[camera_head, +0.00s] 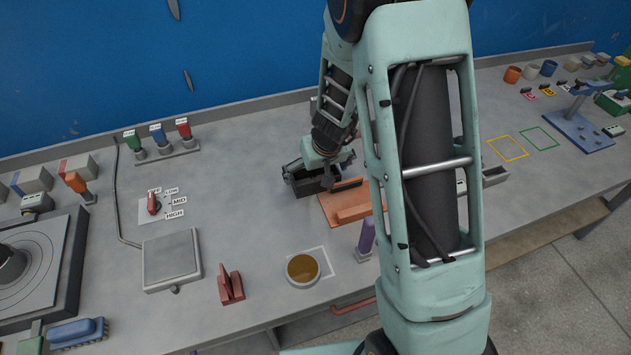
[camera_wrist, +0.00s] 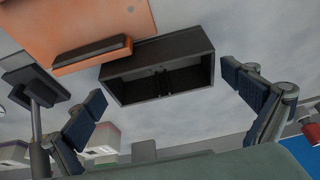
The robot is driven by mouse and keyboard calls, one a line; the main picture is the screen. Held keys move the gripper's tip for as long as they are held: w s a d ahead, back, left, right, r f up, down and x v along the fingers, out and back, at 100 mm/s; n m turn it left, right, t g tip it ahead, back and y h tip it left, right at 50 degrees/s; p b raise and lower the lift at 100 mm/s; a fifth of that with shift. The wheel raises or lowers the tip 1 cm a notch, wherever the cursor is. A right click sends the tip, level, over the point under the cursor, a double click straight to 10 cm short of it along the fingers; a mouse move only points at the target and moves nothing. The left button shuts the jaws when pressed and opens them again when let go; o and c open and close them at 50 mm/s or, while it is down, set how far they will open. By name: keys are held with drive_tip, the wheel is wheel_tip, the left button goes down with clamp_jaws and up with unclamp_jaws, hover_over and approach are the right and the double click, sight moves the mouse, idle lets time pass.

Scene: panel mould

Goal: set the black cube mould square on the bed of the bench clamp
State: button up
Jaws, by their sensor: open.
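The black cube mould (camera_head: 303,184) is an open-topped black box on the grey bench, beside an orange board. In the wrist view the mould (camera_wrist: 160,72) shows its open side and dark hollow inside. My gripper (camera_head: 340,170) is just over the mould. In the wrist view my gripper (camera_wrist: 162,87) is open, with one finger to each side of the mould and gaps between; nothing is held. A blue-based device with an upright post (camera_head: 578,127), at the far right of the bench, looks like the bench clamp. My arm hides part of the bench between.
The orange board (camera_head: 330,205) bears a raised block close by the mould. A purple bottle (camera_head: 367,237) and a bowl of brown stuff (camera_head: 302,270) stand in front. Yellow (camera_head: 508,148) and green outlined squares are empty. A dark plate on a post (camera_wrist: 38,92) stands left in the wrist view.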

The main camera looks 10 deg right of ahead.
drive_tip(key=shift+w+f, duration=0.25)
drive_tip(key=shift+f, duration=0.45)
drive_tip(key=shift+c, duration=0.3)
drive_tip(key=c, duration=1.3)
drive_tip(key=shift+o, duration=0.2)
drive_tip(key=shift+r, duration=0.1)
drive_tip(key=shift+a+r, duration=0.1)
